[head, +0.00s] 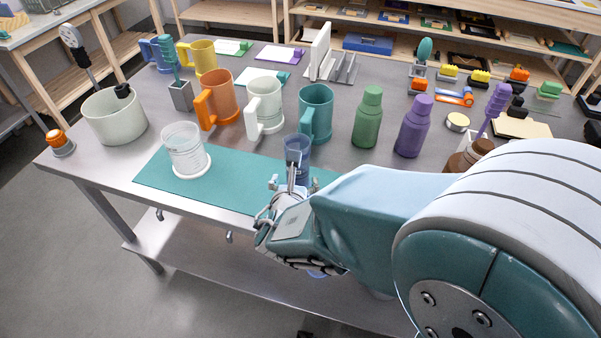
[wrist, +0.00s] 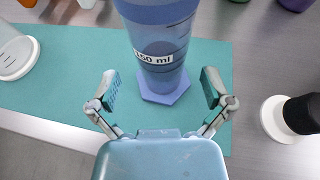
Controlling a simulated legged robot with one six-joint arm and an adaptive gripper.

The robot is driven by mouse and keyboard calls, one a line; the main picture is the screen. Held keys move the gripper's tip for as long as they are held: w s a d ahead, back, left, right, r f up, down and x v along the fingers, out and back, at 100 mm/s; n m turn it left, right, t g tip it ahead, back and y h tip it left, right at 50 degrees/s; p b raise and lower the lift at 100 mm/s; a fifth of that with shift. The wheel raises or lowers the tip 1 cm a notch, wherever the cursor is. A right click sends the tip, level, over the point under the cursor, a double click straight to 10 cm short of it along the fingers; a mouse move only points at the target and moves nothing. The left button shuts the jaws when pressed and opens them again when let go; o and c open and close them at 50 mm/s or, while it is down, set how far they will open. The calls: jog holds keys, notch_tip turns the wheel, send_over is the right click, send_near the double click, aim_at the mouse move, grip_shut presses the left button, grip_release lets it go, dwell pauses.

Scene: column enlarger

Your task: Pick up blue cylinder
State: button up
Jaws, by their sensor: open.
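The blue cylinder (wrist: 160,45) is a clear blue measuring vessel with a "150 ml" label and a hexagonal foot. It stands upright on the teal mat (wrist: 60,75). In the head view the blue cylinder (head: 297,150) is partly hidden behind my gripper. My gripper (wrist: 160,92) is open, with one finger to each side of the cylinder's lower part and just in front of it. The fingers look apart from the cylinder. In the head view my gripper (head: 282,190) is over the mat's front edge.
A clear beaker (head: 184,150) on a white coaster stands left on the mat. Orange, white and teal mugs (head: 316,113) stand behind. Green and purple bottles (head: 412,127) stand to the right. A black-topped item on a white disc (wrist: 285,118) is right of my gripper.

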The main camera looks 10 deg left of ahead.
aim_at(296, 177)
jog(key=x, duration=0.4)
jog(key=shift+s+a+f, duration=0.1)
jog(key=shift+w, duration=0.25)
jog(key=c, duration=1.2)
jog(key=shift+r, duration=0.5)
jog(key=s+d+r, duration=0.1)
jog(key=r, duration=0.1)
jog(key=s+d+r, duration=0.1)
jog(key=r, duration=0.2)
jog(key=s+d+r, duration=0.1)
jog(key=s+r, duration=0.1)
jog(key=r, duration=0.1)
jog(key=shift+s+d+r, duration=0.1)
jog(key=shift+r, duration=0.05)
jog(key=s+d+r, duration=0.1)
jog(key=s, duration=0.1)
jog(key=s+d+r, duration=0.1)
jog(key=s+d, duration=0.1)
jog(key=s+d+r, duration=0.1)
jog(key=s+d, duration=0.1)
jog(key=s, duration=0.1)
jog(key=shift+s+d+r, duration=0.1)
jog(key=shift+s+r, duration=0.05)
jog(key=shift+r, duration=0.2)
